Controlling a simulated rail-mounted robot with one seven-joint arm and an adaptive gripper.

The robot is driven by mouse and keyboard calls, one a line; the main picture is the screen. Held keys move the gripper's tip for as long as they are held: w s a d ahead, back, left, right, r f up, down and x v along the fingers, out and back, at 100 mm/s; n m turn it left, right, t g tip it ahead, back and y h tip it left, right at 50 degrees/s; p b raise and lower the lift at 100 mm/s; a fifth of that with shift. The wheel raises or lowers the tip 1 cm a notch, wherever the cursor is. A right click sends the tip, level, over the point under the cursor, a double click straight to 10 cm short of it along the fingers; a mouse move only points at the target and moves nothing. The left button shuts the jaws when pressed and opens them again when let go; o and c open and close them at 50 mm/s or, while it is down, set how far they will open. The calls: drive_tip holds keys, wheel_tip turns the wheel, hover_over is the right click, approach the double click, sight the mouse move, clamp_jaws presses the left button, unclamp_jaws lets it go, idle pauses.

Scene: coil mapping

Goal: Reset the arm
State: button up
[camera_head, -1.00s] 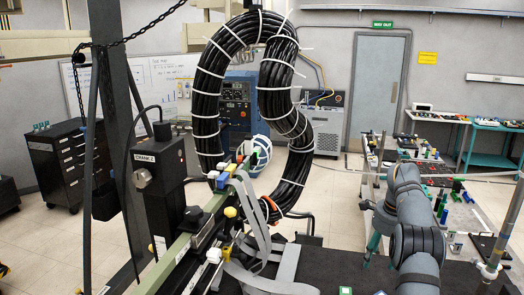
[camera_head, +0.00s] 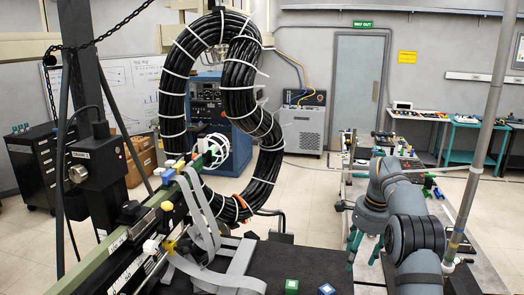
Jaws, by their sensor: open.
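My grey arm (camera_head: 415,235) reaches forward on the right of the view. My gripper (camera_head: 365,251) shows at the arm's left side, with two teal fingers pointing down and set apart. Nothing shows between them. A large black cable coil (camera_head: 238,75) with white ties hangs at the centre, left of my gripper and apart from it. What lies directly below the fingers is partly hidden by the dark surface and my arm.
A crane post unit (camera_head: 95,165) and a green rail (camera_head: 125,240) with grey straps (camera_head: 240,262) stand at left. A green cube (camera_head: 291,287) and a blue cube (camera_head: 326,289) sit at the bottom edge. A pole (camera_head: 480,140) stands right. Workbenches (camera_head: 462,141) are behind.

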drive_tip(key=s+a+n, duration=0.5)
drive_tip(key=s, duration=0.6)
drive_tip(key=s+a+f+n+g, duration=0.1)
drive_tip(key=s+a+n, duration=0.5)
drive_tip(key=s, duration=0.6)
drive_tip(key=shift+g+y+b, duration=0.3)
drive_tip(key=shift+y, duration=0.1)
